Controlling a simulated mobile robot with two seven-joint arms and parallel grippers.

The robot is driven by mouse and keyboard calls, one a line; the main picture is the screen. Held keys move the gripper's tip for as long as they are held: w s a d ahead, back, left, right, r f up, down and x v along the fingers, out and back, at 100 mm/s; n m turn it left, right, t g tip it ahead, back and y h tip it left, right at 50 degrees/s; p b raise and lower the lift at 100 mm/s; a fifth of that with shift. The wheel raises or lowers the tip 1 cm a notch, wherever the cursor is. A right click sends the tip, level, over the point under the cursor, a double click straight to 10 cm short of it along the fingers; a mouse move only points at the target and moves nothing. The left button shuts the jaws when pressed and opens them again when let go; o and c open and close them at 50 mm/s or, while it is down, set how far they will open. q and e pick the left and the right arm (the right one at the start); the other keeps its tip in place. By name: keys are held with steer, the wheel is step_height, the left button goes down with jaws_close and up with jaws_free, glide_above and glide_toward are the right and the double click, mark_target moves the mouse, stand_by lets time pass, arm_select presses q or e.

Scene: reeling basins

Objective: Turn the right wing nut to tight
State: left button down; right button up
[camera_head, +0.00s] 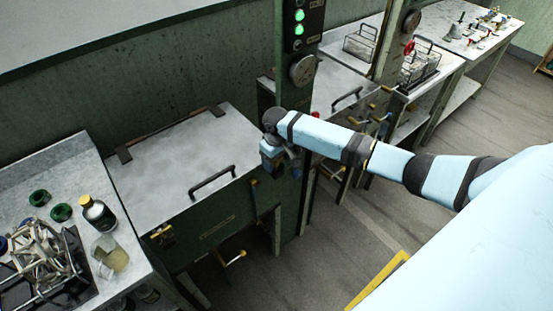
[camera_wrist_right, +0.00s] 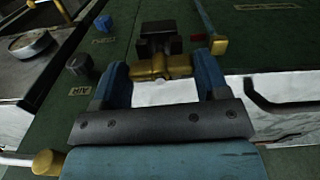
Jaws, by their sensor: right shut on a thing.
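My right gripper (camera_head: 274,158) is at the green post beside the front right of the lidded basin in the head view. In the right wrist view my right gripper (camera_wrist_right: 163,72) has its two blue fingers on either side of a brass wing nut (camera_wrist_right: 160,67), shut on it. The wings lie roughly level across the view, from finger to finger. A dark block (camera_wrist_right: 158,40) is just behind the nut. In the head view the held nut is hidden by my gripper. My left gripper is not in view.
The basin's grey lid (camera_head: 180,150) is closed, with a black handle (camera_head: 212,182). Another brass fitting (camera_head: 161,236) is at its front left. A cart with bottles and a beaker (camera_head: 110,255) stands left. Dark knobs (camera_wrist_right: 80,66) and a brass-tipped lever (camera_wrist_right: 218,44) are near my fingers.

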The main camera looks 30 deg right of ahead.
steer(key=shift+m, duration=0.5)
steer(key=o, duration=0.9)
steer(key=shift+o, duration=0.2)
steer(key=shift+r, duration=0.1)
step_height(320, 180, up, 14)
steer(key=b, duration=0.2)
